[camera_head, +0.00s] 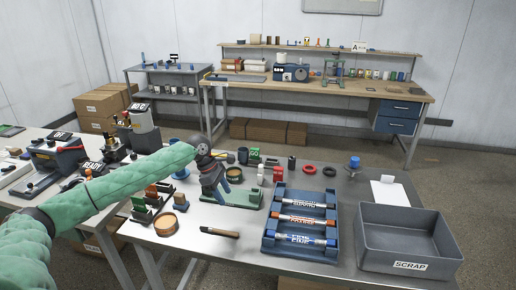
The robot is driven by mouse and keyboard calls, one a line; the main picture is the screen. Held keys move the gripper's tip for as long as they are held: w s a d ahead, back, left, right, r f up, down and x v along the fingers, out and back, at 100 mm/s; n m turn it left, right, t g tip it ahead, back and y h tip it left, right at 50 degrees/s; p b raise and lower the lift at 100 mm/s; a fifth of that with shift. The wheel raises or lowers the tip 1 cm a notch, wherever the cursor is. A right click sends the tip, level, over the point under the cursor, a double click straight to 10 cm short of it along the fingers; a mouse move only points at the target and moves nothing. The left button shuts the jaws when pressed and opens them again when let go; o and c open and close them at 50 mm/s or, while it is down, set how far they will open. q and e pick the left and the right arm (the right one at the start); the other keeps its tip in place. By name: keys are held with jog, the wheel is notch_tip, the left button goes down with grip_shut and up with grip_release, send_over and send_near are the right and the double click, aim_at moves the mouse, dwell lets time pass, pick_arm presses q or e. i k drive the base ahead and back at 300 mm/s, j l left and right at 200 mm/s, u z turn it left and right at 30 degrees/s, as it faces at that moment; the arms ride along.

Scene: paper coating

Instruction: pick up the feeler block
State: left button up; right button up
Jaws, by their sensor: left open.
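My left arm reaches in from the left, and its gripper (216,193) points down over a green base plate (243,198) on the near table. The gripper is open. Its dark jaws hide part of the plate, and I cannot tell whether anything stands between the fingers. I cannot single out the feeler block for sure. Small upright pieces stand just right of the gripper: a green GO block (254,154), a white piece (260,174) and a red-and-white piece (278,173). My right gripper is not in view.
A blue tray (267,244) holds three labelled rollers. A grey SCRAP bin (405,247) stands at the right. A dark-handled tool (220,232) lies in front of the gripper. Red rings (309,169) lie behind the tray. Stamp-like devices (55,158) crowd the left table.

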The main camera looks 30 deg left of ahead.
aim_at(255, 153)
jog(key=i+j, duration=0.15)
jog(key=i, duration=0.3)
jog(key=i+j, duration=0.15)
jog(key=i, duration=0.3)
jog(key=i+j, duration=0.2)
jog(key=i, duration=0.2)
